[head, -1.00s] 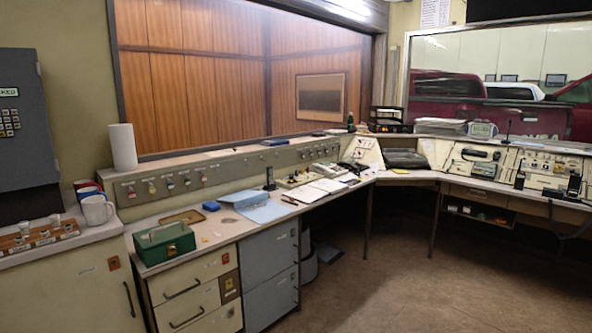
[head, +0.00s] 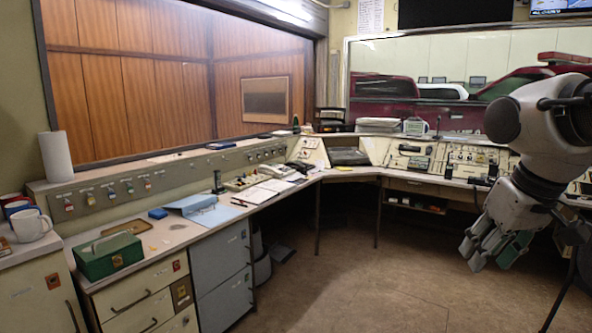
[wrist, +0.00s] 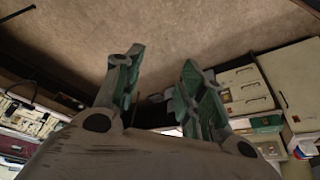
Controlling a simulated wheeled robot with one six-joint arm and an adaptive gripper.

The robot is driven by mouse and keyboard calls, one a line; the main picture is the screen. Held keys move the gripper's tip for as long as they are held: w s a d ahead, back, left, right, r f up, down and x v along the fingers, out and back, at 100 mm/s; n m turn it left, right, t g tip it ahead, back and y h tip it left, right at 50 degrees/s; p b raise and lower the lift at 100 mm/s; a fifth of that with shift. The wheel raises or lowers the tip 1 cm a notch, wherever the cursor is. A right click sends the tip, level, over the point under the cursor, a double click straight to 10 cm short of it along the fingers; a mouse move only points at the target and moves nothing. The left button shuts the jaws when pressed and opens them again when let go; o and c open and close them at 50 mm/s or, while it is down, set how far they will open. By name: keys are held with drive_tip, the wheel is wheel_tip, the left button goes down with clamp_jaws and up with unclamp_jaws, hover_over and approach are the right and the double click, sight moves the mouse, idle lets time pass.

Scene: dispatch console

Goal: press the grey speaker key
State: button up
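My gripper (head: 496,243) hangs at the right of the head view, pointing down, in front of the right-hand consoles. In the wrist view its two green-padded fingers (wrist: 162,88) stand apart with nothing between them. I cannot single out the grey speaker key; any such key is too small to tell here. Panels with small controls are the desk panel (head: 243,182) beside the papers, the sloped panel (head: 308,150) at the corner, and the right-hand console (head: 467,160), partly behind my arm.
A black upright microphone (head: 218,182) stands near the desk panel. A telephone (head: 279,170) sits farther along. The floor (head: 330,275) is clear in the middle.

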clamp_jaws()
idle(1.4)
